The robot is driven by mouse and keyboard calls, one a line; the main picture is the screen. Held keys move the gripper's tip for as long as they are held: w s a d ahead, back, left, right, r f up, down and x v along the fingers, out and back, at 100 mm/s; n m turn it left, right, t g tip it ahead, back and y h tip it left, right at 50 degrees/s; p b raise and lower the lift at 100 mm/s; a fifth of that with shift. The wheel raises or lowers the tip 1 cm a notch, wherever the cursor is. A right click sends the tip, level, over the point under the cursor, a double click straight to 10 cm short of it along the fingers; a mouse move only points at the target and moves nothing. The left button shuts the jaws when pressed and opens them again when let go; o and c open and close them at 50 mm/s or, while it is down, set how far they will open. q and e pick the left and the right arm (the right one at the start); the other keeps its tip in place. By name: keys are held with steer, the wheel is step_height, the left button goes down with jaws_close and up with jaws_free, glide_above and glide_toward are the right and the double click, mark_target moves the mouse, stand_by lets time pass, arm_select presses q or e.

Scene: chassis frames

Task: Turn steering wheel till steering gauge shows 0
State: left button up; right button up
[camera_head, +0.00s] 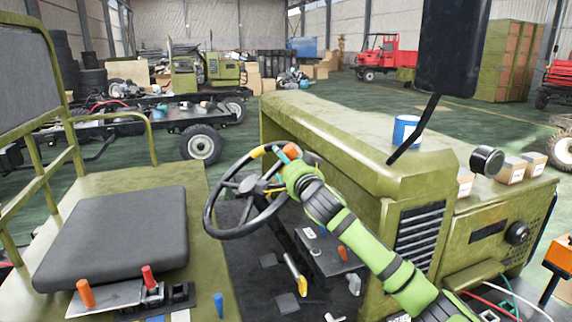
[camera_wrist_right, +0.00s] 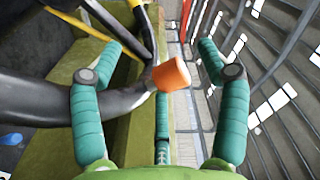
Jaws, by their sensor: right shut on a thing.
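The black steering wheel (camera_head: 209,213) is tilted on its column, in front of the seat, in the head view. Its rim has a yellow mark (camera_head: 257,152) near the top and an orange knob (camera_head: 291,151). My right gripper (camera_head: 283,157) is at the upper right of the rim. In the right wrist view its teal fingers (camera_wrist_right: 160,50) stand on either side of the rim (camera_wrist_right: 118,104) and the orange knob (camera_wrist_right: 172,74). It is shut on the wheel. I cannot make out a steering gauge reading. My left gripper is not in view.
The black seat (camera_head: 115,238) is left of the wheel. The green hood (camera_head: 345,140) is to the right, with a blue can (camera_head: 406,130) on it. A yellow-handled lever (camera_head: 296,273) stands below the wheel. Orange and red levers (camera_head: 86,292) are beside the seat.

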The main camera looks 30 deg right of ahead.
steer(key=shift+s+a+f, duration=0.1)
steer(key=shift+a+f, duration=0.1)
steer(key=shift+a, duration=0.15)
steer(key=c, duration=0.7)
steer(key=shift+s+d+r, duration=0.15)
steer(key=shift+s+d, duration=0.05)
steer(key=shift+s, duration=0.25)
jaws_close()
steer(key=shift+w, duration=0.15)
steer(key=shift+o, duration=1.7)
jaws_free()
steer(key=w, duration=0.1)
steer(key=w+a+f, duration=0.1)
steer(key=w, duration=0.1)
steer(key=shift+w+a+f, duration=0.1)
steer(key=shift+w+a, duration=0.05)
steer(key=o, duration=0.7)
steer(key=shift+w+a+f, duration=0.1)
steer(key=shift+w, duration=0.15)
steer(key=shift+o, duration=0.5)
steer(key=shift+s+d+r, duration=0.35)
steer(key=shift+s+d, duration=0.05)
steer(key=shift+s, duration=0.25)
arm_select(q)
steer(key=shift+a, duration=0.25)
arm_select(e)
steer(key=shift+s+d+r, duration=0.15)
steer(key=shift+r, duration=0.05)
